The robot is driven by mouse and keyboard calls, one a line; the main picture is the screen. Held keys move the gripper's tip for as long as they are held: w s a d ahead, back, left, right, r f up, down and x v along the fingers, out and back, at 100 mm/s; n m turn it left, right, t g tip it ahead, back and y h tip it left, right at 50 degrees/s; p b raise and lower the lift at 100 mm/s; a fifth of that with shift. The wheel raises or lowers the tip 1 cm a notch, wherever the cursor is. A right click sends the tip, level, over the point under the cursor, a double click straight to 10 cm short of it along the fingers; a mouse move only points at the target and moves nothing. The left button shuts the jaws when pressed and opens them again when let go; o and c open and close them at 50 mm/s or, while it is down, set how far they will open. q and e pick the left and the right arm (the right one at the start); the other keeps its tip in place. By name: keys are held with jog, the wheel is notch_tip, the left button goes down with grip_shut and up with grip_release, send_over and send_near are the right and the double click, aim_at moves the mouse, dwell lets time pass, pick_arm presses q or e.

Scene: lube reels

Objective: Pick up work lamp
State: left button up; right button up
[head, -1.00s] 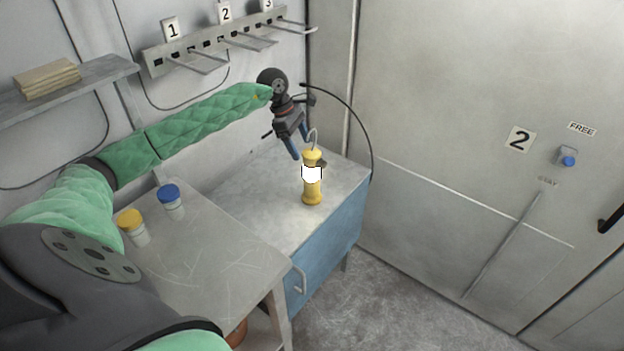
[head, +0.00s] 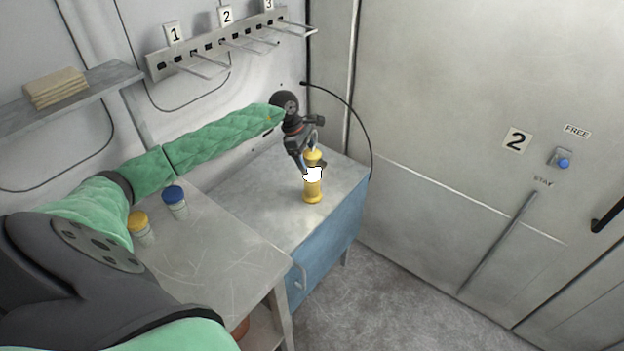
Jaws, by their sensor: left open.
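The work lamp (head: 313,190) is a yellow upright cylinder with a white band and a hook on top. It stands on the grey top of the blue cabinet (head: 331,238). My left gripper (head: 310,168) is open at the lamp's upper part, with its fingers pointing down. One finger shows on the lamp's left side and a dark part shows at its right. I cannot tell whether the fingers touch the lamp. My right gripper is out of view.
A jar with a yellow lid (head: 139,226) and a jar with a blue lid (head: 175,201) stand on the grey table (head: 225,262) at left. A numbered hook rack (head: 215,45) is on the wall behind. The cabinet top around the lamp is clear.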

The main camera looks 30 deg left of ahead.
pick_arm(q)
grip_shut()
dwell(0.3)
jog(key=shift+r, duration=0.1)
